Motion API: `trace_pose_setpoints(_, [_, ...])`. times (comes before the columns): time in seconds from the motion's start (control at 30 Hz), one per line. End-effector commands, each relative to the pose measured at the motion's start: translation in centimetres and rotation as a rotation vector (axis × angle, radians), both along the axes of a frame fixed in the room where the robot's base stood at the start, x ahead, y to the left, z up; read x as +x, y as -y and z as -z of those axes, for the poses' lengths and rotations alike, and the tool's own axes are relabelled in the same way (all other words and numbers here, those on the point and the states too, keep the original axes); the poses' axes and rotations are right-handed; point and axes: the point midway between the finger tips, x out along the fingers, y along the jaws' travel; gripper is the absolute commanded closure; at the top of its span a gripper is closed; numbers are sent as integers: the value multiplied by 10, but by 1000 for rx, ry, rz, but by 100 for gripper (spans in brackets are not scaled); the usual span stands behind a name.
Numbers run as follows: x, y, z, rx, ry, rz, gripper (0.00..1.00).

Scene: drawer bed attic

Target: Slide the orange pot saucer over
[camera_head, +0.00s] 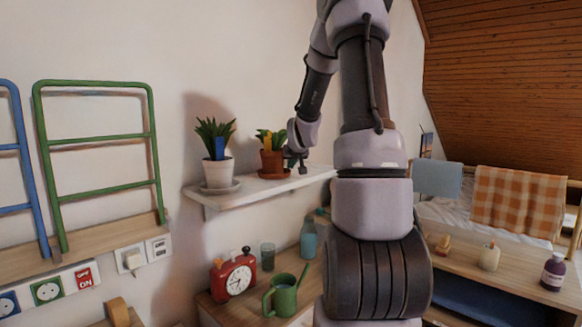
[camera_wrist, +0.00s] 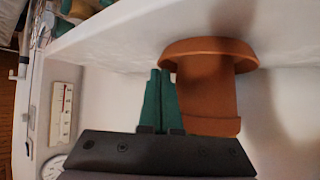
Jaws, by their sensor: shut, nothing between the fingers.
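The orange pot saucer (camera_wrist: 215,47) lies under the orange terracotta pot (camera_wrist: 207,95) on the white shelf, as the inverted wrist view shows. In the head view, the orange pot (camera_head: 272,163) holds a leafy plant at the middle of the shelf, and its saucer (camera_head: 272,175) is a thin rim at its base. My gripper (camera_head: 297,168) is right of the pot, low over the shelf. Its green fingers (camera_wrist: 160,75) are together and empty, tips close to the saucer's rim. I cannot tell whether they touch it.
The white shelf (camera_head: 236,200) also carries a white pot (camera_head: 217,172) with a plant, on a pale saucer, to the left. Below are a red clock (camera_head: 233,279), a green watering can (camera_head: 284,298), a glass (camera_head: 267,256) and a blue bottle (camera_head: 308,239).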

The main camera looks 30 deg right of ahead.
Motion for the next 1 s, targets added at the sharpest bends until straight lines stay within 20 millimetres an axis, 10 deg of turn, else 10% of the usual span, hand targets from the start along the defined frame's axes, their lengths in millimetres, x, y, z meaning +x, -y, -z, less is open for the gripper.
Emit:
trace_pose_setpoints(0.6, [-97, -28, -4, -4, 4, -2, 100])
trace_pose_setpoints(1.0, [-112, -37, -7, 1, 0, -3, 100])
